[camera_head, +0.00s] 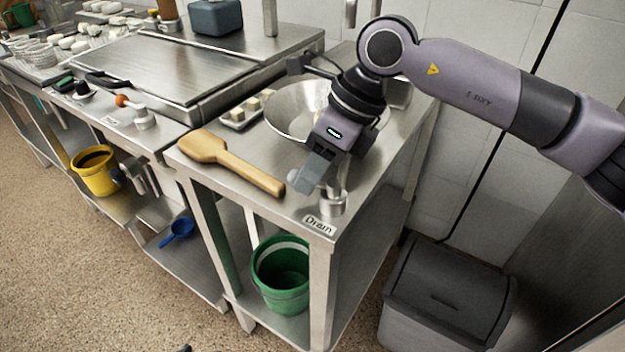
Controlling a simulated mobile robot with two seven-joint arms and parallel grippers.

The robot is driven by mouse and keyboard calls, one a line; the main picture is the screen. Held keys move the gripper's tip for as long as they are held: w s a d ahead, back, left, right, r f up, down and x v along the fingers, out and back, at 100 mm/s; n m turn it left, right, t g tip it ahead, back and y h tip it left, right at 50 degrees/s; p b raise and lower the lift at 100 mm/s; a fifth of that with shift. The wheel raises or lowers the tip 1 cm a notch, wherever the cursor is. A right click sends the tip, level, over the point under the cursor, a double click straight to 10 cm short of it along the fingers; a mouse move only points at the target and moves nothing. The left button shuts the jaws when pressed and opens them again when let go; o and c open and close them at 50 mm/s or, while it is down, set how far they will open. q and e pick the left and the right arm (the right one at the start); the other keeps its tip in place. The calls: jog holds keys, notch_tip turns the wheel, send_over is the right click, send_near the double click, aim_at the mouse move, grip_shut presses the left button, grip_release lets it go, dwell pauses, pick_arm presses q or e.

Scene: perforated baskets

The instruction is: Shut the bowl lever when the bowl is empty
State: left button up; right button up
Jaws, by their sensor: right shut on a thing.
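The steel bowl (290,112) is set into the metal counter, partly hidden behind my right arm. The bowl lever (334,202) rises from a round metal base near the front corner, by a label reading "Drain" (319,225). My right gripper (303,183) is at the lever, in front of the bowl, and its jaws are shut. The lever's handle end is hidden by the gripper, so its exact angle cannot be told. My left gripper is not in view.
A wooden paddle (230,161) lies on the counter left of the gripper. A green bucket (281,275) stands on the shelf below. Another lever with an orange knob (121,100) is on the left unit. A grey bin (447,294) stands at right.

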jog(key=shift+w+d+m+t+b, duration=0.2)
jog(key=shift+m+t+b, duration=0.15)
jog(key=shift+m, duration=0.3)
jog(key=shift+w+d+m+t+b, duration=0.15)
jog(key=shift+m+t+b, duration=0.1)
jog(key=shift+m+b, duration=0.3)
jog(key=shift+a+r, duration=0.1)
jog(key=o, duration=1)
jog(key=shift+o, duration=0.2)
jog(key=v, duration=0.7)
